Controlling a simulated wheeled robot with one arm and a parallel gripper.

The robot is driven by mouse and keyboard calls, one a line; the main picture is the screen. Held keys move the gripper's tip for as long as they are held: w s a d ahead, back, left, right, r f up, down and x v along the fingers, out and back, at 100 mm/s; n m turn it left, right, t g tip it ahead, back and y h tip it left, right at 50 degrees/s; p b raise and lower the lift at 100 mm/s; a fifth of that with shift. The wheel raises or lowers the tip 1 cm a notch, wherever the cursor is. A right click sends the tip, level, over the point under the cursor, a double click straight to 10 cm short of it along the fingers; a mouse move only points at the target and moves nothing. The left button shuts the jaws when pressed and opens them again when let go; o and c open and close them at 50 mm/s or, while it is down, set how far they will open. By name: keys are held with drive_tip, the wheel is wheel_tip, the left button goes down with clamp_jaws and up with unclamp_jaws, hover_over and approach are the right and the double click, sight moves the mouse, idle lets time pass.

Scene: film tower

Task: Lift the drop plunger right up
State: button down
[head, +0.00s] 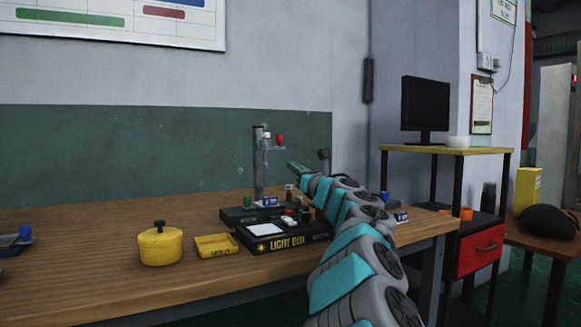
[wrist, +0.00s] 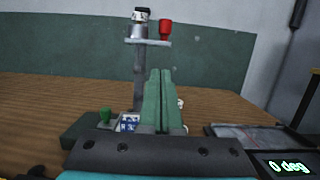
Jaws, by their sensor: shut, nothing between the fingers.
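A grey tower post (head: 259,170) stands on a dark base (head: 236,215) on the wooden workbench. A short arm near its top carries a red knob (head: 279,140), which also shows in the wrist view (wrist: 165,31). A green knob (head: 248,201) stands low on the base; it is in the wrist view too (wrist: 106,115). I cannot tell for sure which part is the drop plunger. My gripper (head: 292,166) is shut and empty, just right of the post. In the wrist view its green fingers (wrist: 160,72) point up toward the short arm, below the red knob and apart from it.
A black light box (head: 290,240) lies in front of the tower. A small display (wrist: 285,168) reads "0 deg". The bench's left middle is mostly clear.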

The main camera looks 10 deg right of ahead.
drive_tip(key=p+x, duration=0.3)
drive_tip(key=x, duration=0.5)
drive_tip(key=shift+w, duration=0.1)
idle(0.4)
